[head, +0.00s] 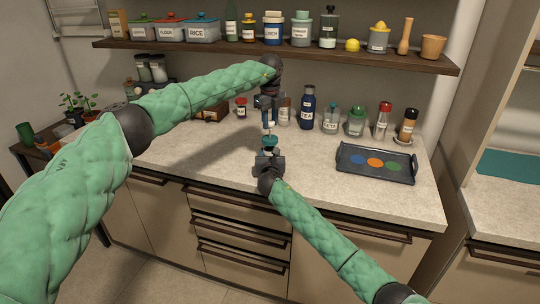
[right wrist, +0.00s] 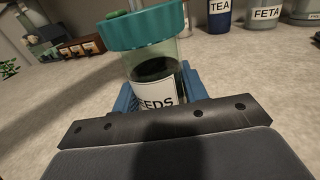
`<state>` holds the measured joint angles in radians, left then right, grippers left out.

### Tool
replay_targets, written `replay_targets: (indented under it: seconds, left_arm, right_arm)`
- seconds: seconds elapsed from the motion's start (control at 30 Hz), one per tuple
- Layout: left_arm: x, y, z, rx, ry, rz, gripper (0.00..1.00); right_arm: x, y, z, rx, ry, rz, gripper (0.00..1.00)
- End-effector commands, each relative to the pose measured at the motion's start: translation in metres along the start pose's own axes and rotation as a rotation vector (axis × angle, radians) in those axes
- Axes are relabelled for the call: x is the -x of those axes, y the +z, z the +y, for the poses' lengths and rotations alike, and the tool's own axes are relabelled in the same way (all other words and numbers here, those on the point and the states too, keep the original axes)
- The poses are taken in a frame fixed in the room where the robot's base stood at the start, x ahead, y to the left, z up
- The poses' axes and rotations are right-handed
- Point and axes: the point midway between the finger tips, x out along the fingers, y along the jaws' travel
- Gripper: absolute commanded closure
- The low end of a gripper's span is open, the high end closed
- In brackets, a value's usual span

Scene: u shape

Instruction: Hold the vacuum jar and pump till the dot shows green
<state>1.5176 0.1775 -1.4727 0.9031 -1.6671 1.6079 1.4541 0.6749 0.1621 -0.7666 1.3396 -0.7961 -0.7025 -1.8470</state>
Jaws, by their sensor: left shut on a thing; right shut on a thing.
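The vacuum jar stands upright, clear with a teal lid (head: 270,142) and dark contents; in the right wrist view its white label (right wrist: 155,96) reads "EEDS", the rest being hidden. My right gripper (head: 268,156) is shut around the jar body, with its blue fingers beside the glass. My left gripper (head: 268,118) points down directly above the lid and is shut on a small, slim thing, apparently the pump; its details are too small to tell. A dark green piece (right wrist: 119,14) sits on top of the lid in the right wrist view. I cannot make out the indicator dot's colour.
A dark tray (head: 345,174) with blue, orange and green discs lies to the right. A blue TEA bottle (head: 307,108) and several jars line the back of the counter. A loaded shelf (head: 300,54) runs above. The front counter is clear.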

Motion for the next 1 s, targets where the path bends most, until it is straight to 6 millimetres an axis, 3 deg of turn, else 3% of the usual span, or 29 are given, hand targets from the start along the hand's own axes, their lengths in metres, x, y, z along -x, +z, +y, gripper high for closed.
replay_targets:
  seconds: [1.0]
  left_arm:
    - [-0.035, 0.000, 0.000, 0.000, 0.000, 0.001, 0.91]
  right_arm:
    - [0.000, -0.001, 0.001, 0.000, 0.001, 0.000, 0.93]
